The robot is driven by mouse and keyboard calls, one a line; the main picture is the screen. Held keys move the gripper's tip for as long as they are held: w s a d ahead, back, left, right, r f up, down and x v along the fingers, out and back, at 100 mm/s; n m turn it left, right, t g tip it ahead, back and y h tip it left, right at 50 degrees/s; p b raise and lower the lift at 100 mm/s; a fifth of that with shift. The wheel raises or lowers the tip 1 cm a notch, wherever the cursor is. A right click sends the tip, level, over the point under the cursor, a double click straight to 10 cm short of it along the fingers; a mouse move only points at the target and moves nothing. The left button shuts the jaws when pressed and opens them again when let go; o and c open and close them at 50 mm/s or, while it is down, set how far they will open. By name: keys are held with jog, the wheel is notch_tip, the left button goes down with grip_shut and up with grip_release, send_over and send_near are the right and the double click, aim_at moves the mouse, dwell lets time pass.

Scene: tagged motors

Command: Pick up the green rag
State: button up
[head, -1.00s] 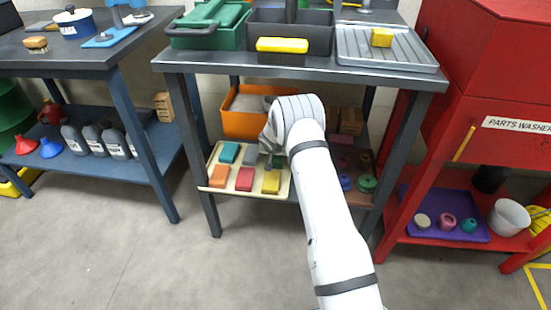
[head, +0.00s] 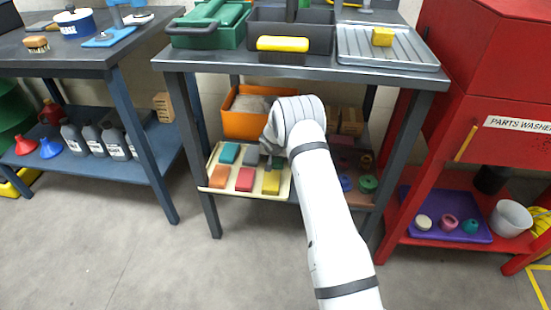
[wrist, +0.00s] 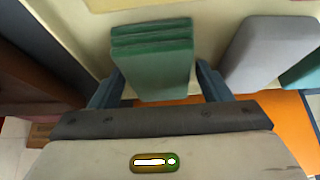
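The green rag (wrist: 155,60) is a folded, layered block in the wrist view. It lies on the cream tray (wrist: 232,28), which also shows in the head view (head: 206,187). My gripper (wrist: 158,80) is open, with one finger on each side of the rag. A narrow gap shows beside the rag, and I cannot tell whether either finger touches it.
A grey block (wrist: 262,48) sits beside the rag, with a teal one (head: 228,153) past it. Orange, red and yellow (head: 271,182) blocks are in the tray's front row. An orange bin (head: 240,124) stands behind. The bench top (head: 310,68) is above.

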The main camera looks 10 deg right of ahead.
jog(key=c, duration=0.7)
jog(key=shift+r, duration=0.1)
jog(key=shift+r+p, duration=0.3)
jog(key=shift+p, duration=0.5)
notch_tip(320, 180, up, 7)
jog(key=p, duration=0.2)
jog(key=shift+s+f+p, duration=0.1)
jog(key=shift+s+p, duration=0.05)
jog(key=shift+p, duration=0.15)
jog(key=s+a+b, duration=0.2)
jog(key=s+b, duration=0.1)
jog(key=s, duration=0.3)
jog(key=s+a+b, duration=0.2)
jog(key=s+b, duration=0.1)
jog(key=s, duration=0.3)
jog(key=s+a+b, duration=0.2)
jog(key=s+b, duration=0.2)
jog(key=s, duration=0.2)
jog(key=shift+s, duration=0.4)
